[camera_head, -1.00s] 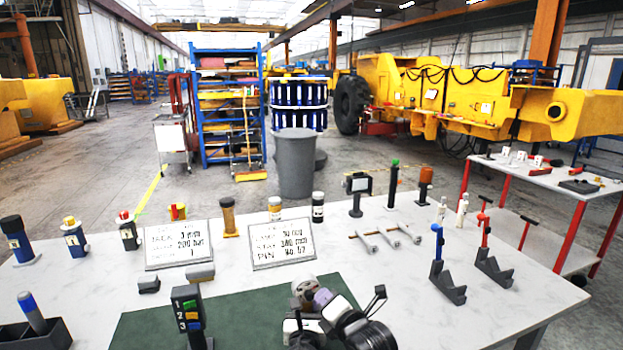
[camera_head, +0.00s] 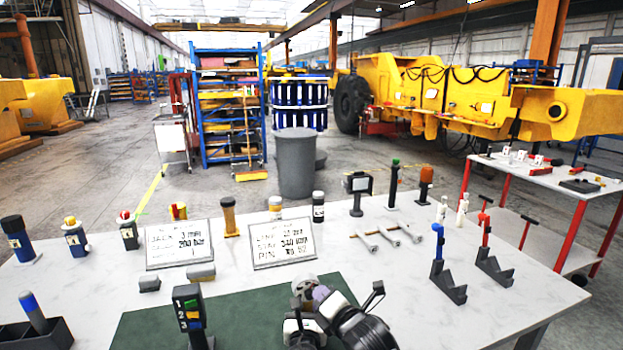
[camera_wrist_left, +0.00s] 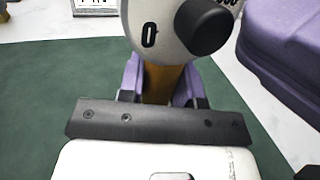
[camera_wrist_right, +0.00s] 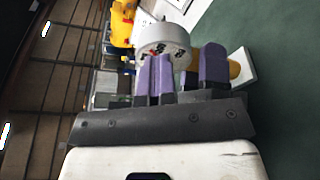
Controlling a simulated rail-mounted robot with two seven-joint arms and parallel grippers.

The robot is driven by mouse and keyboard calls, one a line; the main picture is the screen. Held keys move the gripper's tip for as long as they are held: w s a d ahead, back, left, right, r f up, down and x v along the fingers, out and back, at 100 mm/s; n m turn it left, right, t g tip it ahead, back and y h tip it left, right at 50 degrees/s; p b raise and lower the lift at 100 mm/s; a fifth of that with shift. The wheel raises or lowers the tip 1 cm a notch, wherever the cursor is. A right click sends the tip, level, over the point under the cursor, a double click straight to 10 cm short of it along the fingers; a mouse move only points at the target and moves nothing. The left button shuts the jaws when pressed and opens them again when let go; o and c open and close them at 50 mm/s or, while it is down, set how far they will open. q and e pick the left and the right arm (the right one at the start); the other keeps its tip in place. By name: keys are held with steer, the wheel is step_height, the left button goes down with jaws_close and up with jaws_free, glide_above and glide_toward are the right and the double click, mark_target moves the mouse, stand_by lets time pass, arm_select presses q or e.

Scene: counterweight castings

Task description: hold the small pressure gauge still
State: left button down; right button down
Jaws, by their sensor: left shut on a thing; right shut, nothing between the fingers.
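The small pressure gauge (camera_head: 304,284) has a round pale body. In the left wrist view the gauge (camera_wrist_left: 165,28) shows a black knob and a brass stem below. My left gripper (camera_wrist_left: 158,85) has its purple fingers shut on the stem, above the green mat (camera_head: 240,311). My right gripper (camera_head: 321,294) is close beside the gauge on the right. In the right wrist view its purple fingers (camera_wrist_right: 153,78) are together and empty, near the gauge (camera_wrist_right: 163,40); I cannot tell whether they touch it. The gauge's face is hidden in the head view.
A button box (camera_head: 187,308) stands on the mat's left. Two lettered signs (camera_head: 178,244) (camera_head: 283,243) stand behind. Metal pins (camera_head: 385,238) and two dark V-shaped stands (camera_head: 448,283) (camera_head: 493,266) are on the right. The white table (camera_head: 420,320) is clear at front right.

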steer(key=shift+s+a+r, duration=0.15)
steer(key=shift+a+r, duration=0.3)
steer(key=shift+a, duration=0.05)
steer(key=shift+d+r, duration=0.15)
stand_by(0.5)
steer(key=shift+d+r, duration=0.1)
steer(key=shift+r, duration=0.1)
steer(key=shift+s+a+f+v, duration=0.1)
steer(key=shift+a+f+v, duration=0.05)
steer(key=shift+v, duration=0.8)
steer(key=shift+s+a+f+v, duration=0.1)
steer(key=shift+f+v, duration=0.05)
steer(key=shift+v, duration=0.8)
steer(key=shift+s+a+f+v, duration=0.1)
steer(key=shift+a+f+v, duration=0.1)
steer(key=shift+v, duration=0.75)
steer(key=shift+r, duration=0.1)
steer(key=w+f+n+y, duration=0.1)
steer(key=w+f+n, duration=0.2)
steer(key=n, duration=0.9)
steer(key=shift+w+a, duration=0.35)
steer(key=shift+w, duration=1.55)
